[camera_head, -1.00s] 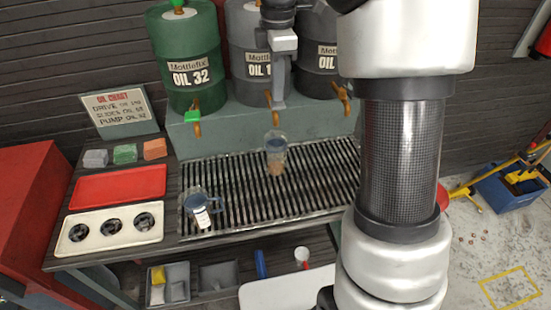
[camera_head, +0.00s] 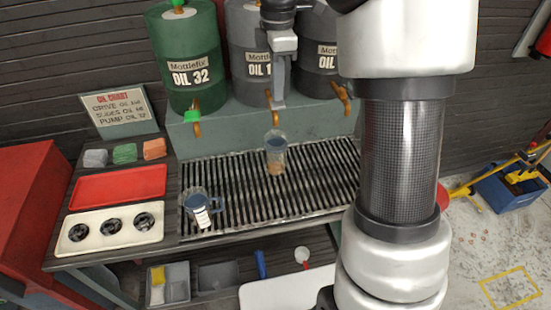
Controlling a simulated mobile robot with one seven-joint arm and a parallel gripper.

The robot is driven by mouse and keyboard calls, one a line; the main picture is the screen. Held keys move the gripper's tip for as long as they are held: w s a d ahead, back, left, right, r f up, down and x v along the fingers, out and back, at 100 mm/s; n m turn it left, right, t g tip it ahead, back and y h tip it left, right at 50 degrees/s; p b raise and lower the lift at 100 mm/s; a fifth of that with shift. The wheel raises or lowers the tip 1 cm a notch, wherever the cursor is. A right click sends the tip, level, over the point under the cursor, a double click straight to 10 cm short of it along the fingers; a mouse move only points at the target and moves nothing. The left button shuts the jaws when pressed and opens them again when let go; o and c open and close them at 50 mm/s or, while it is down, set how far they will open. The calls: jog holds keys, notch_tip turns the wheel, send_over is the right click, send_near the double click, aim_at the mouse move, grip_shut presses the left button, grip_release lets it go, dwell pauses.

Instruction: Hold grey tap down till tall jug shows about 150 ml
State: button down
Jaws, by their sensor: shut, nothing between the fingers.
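My gripper (camera_head: 279,100) is shut and points down in front of the grey drum (camera_head: 247,30), over that drum's tap (camera_head: 267,112); its fingers hide the tap's lever, and I cannot tell whether they press it. The tall jug (camera_head: 276,145) stands upright on the slatted grate below this tap, with amber-brown liquid in its lower part. Its scale is too small to read. A shorter jug (camera_head: 198,212) with a blue handle and white label stands on the grate at the front left.
A green drum (camera_head: 183,60) with a green-handled tap and a dark drum (camera_head: 315,45) flank the grey one. The grate's right part is clear.

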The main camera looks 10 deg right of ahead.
jog(key=shift+f+b, duration=0.6)
jog(key=shift+f, duration=0.6)
jog(key=shift+r, duration=0.1)
dwell(4.8)
notch_tip(320, 180, up, 7)
jog(key=p, duration=0.6)
jog(key=shift+r+p, duration=0.1)
jog(key=shift+p, duration=0.3)
